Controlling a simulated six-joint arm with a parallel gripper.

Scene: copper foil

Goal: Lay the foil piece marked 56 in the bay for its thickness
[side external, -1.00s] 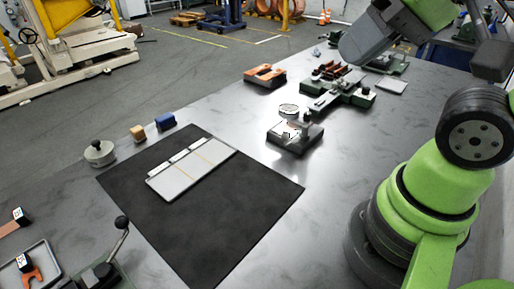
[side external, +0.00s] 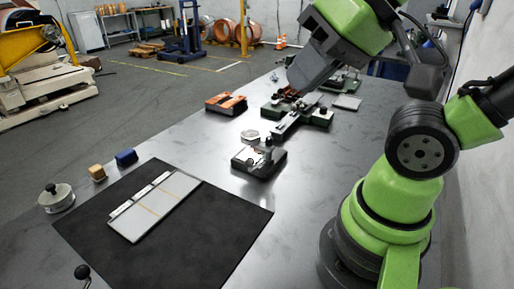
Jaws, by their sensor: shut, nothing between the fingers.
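A pale flat tray (side external: 148,222) with a few bays side by side lies on a black mat (side external: 215,225). White labels (side external: 140,193) run along its far-left edge, too small to read. The bays look empty. No foil piece marked 56 can be made out in the current view. My gripper (side external: 290,88) hangs at the far part of the bench, above or behind a green fixture. Its grey body is tilted and its fingertips are hard to make out. It appears shut and empty, well away from the tray.
The green fixture (side external: 318,117), an orange-topped block (side external: 226,103) and a small grey instrument (side external: 258,160) stand beyond the mat. A lidded round weight (side external: 56,198), tan block (side external: 97,172) and blue block (side external: 126,157) line the left edge. A black knob (side external: 82,272) shows below.

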